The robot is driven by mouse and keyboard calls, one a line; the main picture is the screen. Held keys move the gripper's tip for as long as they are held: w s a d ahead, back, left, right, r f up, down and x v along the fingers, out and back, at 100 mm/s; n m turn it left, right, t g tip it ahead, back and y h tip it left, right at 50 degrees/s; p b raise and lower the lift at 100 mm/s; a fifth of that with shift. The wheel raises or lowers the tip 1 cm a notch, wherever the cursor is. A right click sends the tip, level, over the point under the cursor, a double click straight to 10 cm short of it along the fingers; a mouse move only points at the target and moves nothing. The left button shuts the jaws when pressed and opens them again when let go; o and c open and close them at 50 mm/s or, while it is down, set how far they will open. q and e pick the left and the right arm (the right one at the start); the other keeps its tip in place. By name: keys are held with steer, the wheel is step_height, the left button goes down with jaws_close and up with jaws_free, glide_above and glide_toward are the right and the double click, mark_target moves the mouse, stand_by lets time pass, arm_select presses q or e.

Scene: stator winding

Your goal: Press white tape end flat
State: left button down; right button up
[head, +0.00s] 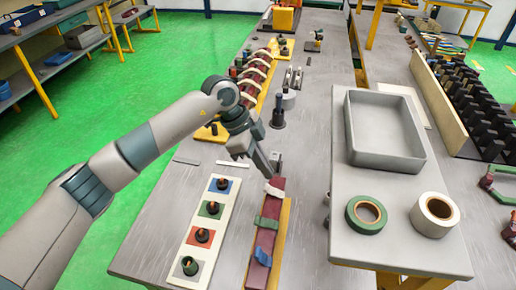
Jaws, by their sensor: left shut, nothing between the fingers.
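A dark red coil bar (266,238) lies on a yellow-edged support on the grey table, with bands of tape around it. The white tape piece (275,189) is at its far end, and a green band and a blue band sit nearer. My left gripper (272,173) is shut and empty, its fingertips pointing down right at the white tape. I cannot tell whether the tips touch it. The exact shape of the tape end is too small to make out. My right gripper is not in view.
A strip with coloured squares (198,262) and dark knobs lies left of the bar. On the right, a raised grey shelf holds an empty tray (383,157), a green tape roll (366,196) and a white tape roll (415,215). A dark post (278,120) stands beyond the gripper.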

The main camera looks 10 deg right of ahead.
mark_target(267, 189)
arm_select(q)
step_height(267, 189, down, 3)
steer(key=shift+a+f+p, duration=0.1)
steer(key=shift+f+p, duration=0.1)
steer(key=shift+p, duration=0.7)
steer(key=shift+w+a+f, duration=0.15)
steer(key=shift+a+f, duration=0.1)
steer(key=shift+f, duration=0.55)
steer(key=shift+f, duration=0.1)
steer(key=shift+a+f+h, duration=0.15)
steer(key=shift+f+h, duration=0.1)
steer(key=shift+h, duration=0.05)
steer(key=h+b, duration=0.1)
steer(key=a+f+g+h+b, duration=0.1)
steer(key=h+b, duration=0.1)
steer(key=shift+w+a+f+g, duration=0.1)
steer(key=shift+w+f+g, duration=0.05)
steer(key=shift+w+g, duration=0.2)
